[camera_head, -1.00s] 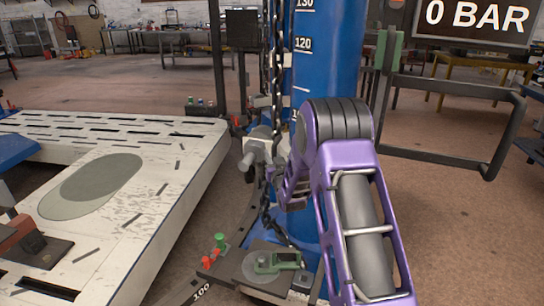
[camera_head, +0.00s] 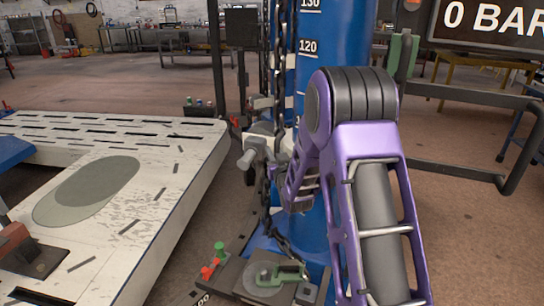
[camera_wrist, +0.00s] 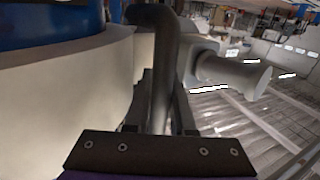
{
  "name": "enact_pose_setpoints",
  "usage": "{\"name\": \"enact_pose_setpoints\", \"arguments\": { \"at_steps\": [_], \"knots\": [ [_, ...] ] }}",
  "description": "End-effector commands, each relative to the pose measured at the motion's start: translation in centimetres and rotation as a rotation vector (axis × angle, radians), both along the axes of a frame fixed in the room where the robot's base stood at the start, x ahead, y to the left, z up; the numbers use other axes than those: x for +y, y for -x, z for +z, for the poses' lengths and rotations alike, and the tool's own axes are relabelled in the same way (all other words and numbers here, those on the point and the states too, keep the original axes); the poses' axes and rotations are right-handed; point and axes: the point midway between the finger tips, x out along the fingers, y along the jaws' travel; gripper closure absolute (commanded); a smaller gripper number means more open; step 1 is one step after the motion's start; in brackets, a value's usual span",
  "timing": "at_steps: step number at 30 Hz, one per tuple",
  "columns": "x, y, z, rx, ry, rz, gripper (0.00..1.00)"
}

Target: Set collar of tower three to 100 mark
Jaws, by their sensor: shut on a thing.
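The blue tower (camera_head: 335,40) stands upright in the head view, with marks 130 and 120 readable. Lower marks are mostly hidden by the chain and my purple arm. A grey-white collar assembly (camera_head: 262,145) sits low on its left side. In the wrist view the pale curved collar wall (camera_wrist: 75,85) fills the left, below the blue tower surface (camera_wrist: 40,20). My gripper (camera_wrist: 160,100) is shut on a grey bent handle (camera_wrist: 155,40) beside this wall. The fingertips are hidden in the head view.
A dark chain (camera_head: 279,60) hangs in front of the tower. A white slotted bench (camera_head: 130,215) lies left. A green clamp (camera_head: 285,272) is on the tower base. A dark tubular frame (camera_head: 470,170) and a 0 BAR display (camera_head: 490,20) stand right. Another grey handle (camera_wrist: 235,75) juts nearby.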

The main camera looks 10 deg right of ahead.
Motion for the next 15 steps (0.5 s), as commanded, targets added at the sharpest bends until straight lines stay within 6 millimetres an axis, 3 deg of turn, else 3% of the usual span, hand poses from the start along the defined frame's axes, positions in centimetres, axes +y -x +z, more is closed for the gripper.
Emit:
{"name": "enact_pose_setpoints", "arguments": {
  "at_steps": [1, 6, 15],
  "knots": [
    [0.0, -0.3, 2.7, -0.030, -0.001, 0.000, 1.00],
    [0.0, -0.4, 5.6, -0.026, 0.000, 0.000, 1.00],
    [0.0, -0.3, 5.9, -0.012, 0.000, 0.000, 1.00]
  ]
}}
